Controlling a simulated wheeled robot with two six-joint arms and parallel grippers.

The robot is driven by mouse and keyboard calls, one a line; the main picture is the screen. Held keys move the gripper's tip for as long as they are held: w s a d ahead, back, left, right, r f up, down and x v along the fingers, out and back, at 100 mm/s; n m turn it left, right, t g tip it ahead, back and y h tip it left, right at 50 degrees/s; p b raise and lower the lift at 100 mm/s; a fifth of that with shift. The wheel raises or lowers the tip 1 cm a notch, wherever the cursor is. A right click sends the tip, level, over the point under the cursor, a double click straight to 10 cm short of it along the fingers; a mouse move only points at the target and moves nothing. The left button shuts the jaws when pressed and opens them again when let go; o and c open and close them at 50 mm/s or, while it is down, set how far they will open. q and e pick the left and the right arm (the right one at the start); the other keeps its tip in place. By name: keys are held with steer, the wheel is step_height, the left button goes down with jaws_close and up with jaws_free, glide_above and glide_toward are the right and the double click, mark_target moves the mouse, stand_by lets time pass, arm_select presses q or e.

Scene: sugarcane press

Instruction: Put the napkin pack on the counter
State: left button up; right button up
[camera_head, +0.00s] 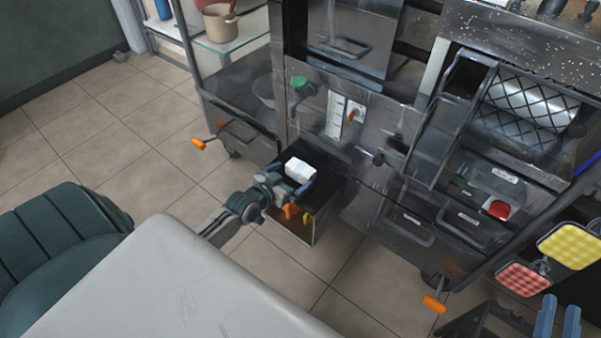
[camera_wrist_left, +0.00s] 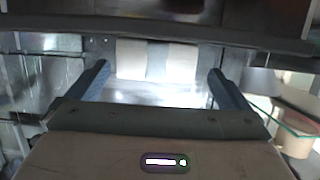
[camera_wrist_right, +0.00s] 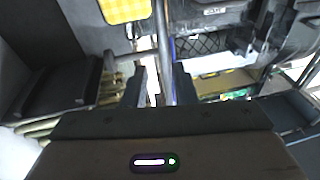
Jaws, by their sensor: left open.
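The napkin pack (camera_head: 299,170) is a small white block at a dark box-like unit with a metal front, low against the machine. My left gripper (camera_head: 289,184) is open at the pack's near side. In the left wrist view the pack (camera_wrist_left: 157,60), white with a grey band, lies between and just beyond the two fingers (camera_wrist_left: 158,84). I cannot tell whether they touch it. My right gripper (camera_head: 558,318) is at the lower right, empty, with a narrow gap between its fingers (camera_wrist_right: 160,88). A steel counter surface (camera_head: 228,82) is left of the machine.
The steel machine (camera_head: 400,215) has a patterned roller (camera_head: 525,103) at right. Yellow (camera_head: 572,246) and red checked pads (camera_head: 522,279) hang near my right gripper. A pot (camera_head: 220,24) stands on a glass shelf. Tiled floor (camera_head: 120,135) is clear.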

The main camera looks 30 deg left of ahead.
mark_target(295, 174)
arm_select(q)
steer(key=b+x, duration=0.1)
steer(key=x, duration=0.3)
steer(key=shift+w+d+b, duration=0.25)
steer(key=shift+w+b, duration=0.1)
steer(key=shift+w, duration=0.1)
arm_select(e)
step_height(295, 174, up, 9)
steer(key=s+n+t, duration=0.1)
steer(key=t, duration=0.5)
steer(key=shift+s+y, duration=0.35)
steer(key=shift+y, duration=0.05)
steer(key=shift+r, duration=0.1)
arm_select(q)
steer(key=c, duration=1)
